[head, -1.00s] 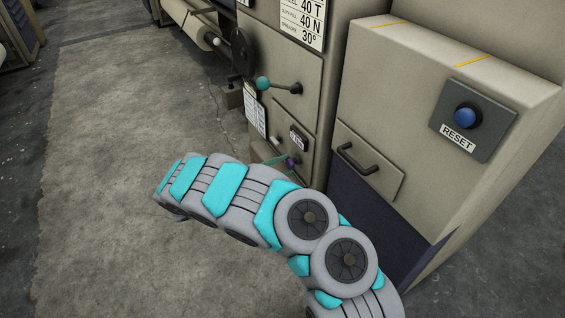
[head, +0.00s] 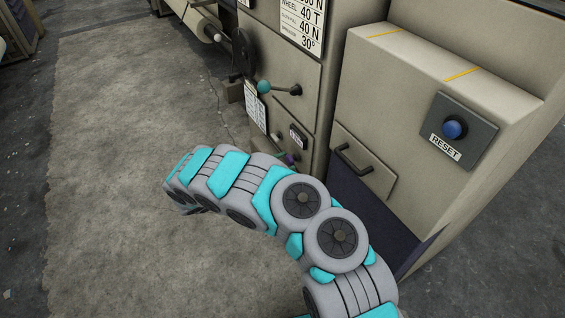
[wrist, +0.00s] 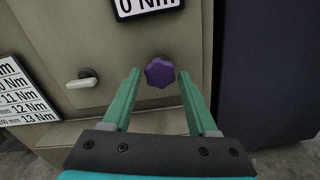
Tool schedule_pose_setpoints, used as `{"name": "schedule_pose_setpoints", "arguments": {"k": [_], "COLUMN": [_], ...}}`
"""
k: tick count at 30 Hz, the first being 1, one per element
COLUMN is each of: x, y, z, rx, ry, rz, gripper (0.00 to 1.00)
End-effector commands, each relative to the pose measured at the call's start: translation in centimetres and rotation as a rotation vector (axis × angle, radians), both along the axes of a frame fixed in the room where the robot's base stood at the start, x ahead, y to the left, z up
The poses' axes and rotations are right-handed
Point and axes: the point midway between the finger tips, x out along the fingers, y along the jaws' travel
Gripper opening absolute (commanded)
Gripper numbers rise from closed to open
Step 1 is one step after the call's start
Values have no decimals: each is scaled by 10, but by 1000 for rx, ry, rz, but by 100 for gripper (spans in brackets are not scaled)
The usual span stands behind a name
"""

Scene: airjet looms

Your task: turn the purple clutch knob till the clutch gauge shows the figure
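The purple clutch knob (wrist: 159,72) sticks out of the beige machine panel in the wrist view, just beyond my fingertips. My gripper (wrist: 158,82) is open, with one green finger to each side of the knob and a gap on both sides. I cannot tell whether the tips reach around it. In the head view the knob (head: 289,158) shows only as a small purple spot beyond my arm. The clutch gauge (wrist: 148,4) is above the knob; its lower part reads "0 Nm" and its top is cut off. It also shows in the head view (head: 298,137), too small to read.
A white lever (wrist: 82,80) sits left of the knob. A chart of Nm values (wrist: 18,95) is at the far left. In the head view, a teal-knobbed lever (head: 264,87), a drawer handle (head: 354,158) and a blue RESET button (head: 453,129) are on the machine. Floor at left is clear.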

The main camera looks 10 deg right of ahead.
Motion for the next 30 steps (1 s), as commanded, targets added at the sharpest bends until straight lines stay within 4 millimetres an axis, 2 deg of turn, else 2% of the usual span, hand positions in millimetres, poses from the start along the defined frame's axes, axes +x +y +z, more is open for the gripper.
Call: {"name": "schedule_pose_setpoints", "arguments": {"k": [3, 11, 22, 30], "x": [0, 0, -6, -6], "y": [0, 1, 19, 19], "z": [0, 0, 0, 0], "rx": [0, 1, 1, 2], "ry": [-1, -2, -4, -9], "rz": [0, 0, 1, 0], "gripper": [70, 70, 70, 70]}}
